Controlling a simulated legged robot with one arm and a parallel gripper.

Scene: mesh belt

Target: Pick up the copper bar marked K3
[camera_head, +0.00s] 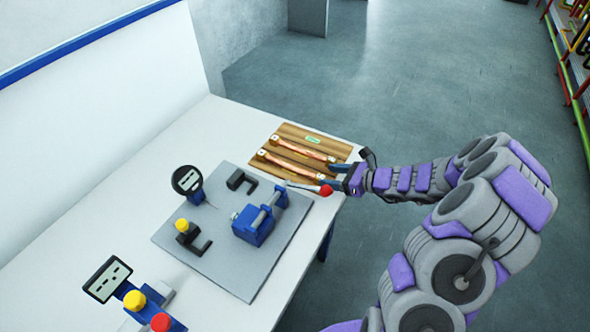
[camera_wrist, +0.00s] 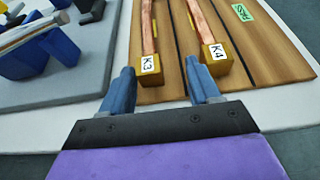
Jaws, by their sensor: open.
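The copper bar marked K3 (camera_wrist: 149,35) lies on a wooden board (camera_wrist: 178,60), its labelled brass end facing my gripper (camera_wrist: 159,72). In the head view, K3 (camera_head: 292,166) is the bar nearer the grey plate. My gripper (camera_head: 338,176) is open and empty at the board's right edge. In the wrist view, K3's end shows between the two blue fingers, nearer the left one; contact or height cannot be told. A second copper bar, marked K4 (camera_wrist: 206,28), lies parallel to its right, just beyond the right finger; it also shows in the head view (camera_head: 305,150).
A grey plate (camera_head: 225,268) carries a blue clamp (camera_head: 254,226), black brackets and a red-tipped lever (camera_head: 324,190) close beside my gripper. A green tag (camera_wrist: 241,13) lies on the board past K4. The white table (camera_head: 125,195) ends just right of the board.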

